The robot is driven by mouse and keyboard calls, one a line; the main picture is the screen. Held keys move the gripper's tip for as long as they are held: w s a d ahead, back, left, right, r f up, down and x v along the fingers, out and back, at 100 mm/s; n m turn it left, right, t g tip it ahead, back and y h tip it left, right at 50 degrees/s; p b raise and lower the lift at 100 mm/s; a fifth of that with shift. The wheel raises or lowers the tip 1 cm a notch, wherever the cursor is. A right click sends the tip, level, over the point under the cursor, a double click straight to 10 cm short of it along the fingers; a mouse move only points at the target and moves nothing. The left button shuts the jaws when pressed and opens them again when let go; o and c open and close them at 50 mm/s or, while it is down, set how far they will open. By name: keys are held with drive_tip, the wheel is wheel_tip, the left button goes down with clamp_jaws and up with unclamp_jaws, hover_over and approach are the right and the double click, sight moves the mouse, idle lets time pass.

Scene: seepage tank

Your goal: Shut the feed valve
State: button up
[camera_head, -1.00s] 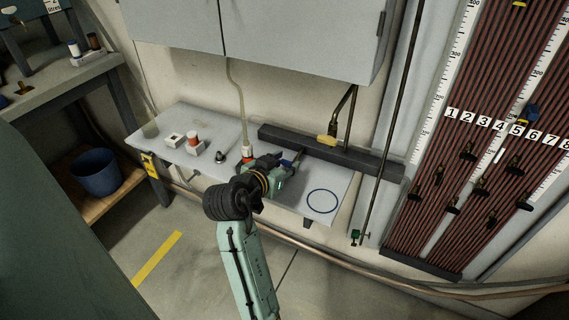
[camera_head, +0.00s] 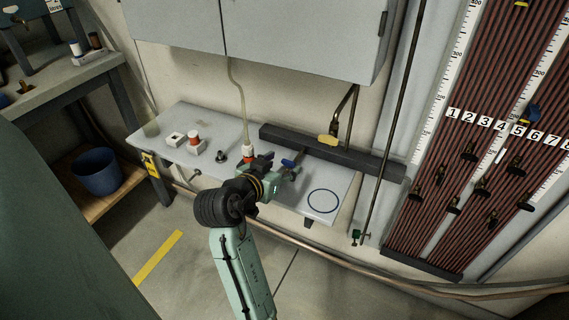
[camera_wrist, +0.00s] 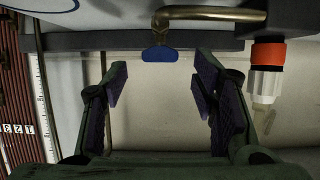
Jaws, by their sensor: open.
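A valve with a short blue handle (camera_head: 289,163) sits beside the dark bar on the wall bench. In the wrist view the blue handle (camera_wrist: 159,54) hangs under the end of a bent brass pipe (camera_wrist: 210,15). No label shows that this is the feed valve. My gripper (camera_head: 278,167) is over the bench, close to the handle. In the wrist view my gripper (camera_wrist: 160,80) is open and empty. The handle appears above and between its fingertips, apart from both. The handle's exact angle is hard to tell.
An orange and white fitting (camera_wrist: 267,68) is right of the fingers; its hose (camera_head: 240,105) rises to the cabinet. Small items stand on the bench's left (camera_head: 152,138). A tube panel (camera_head: 480,130) is at right.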

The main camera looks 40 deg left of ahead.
drive_tip(key=v, duration=0.9)
drive_tip(key=shift+s, duration=0.2)
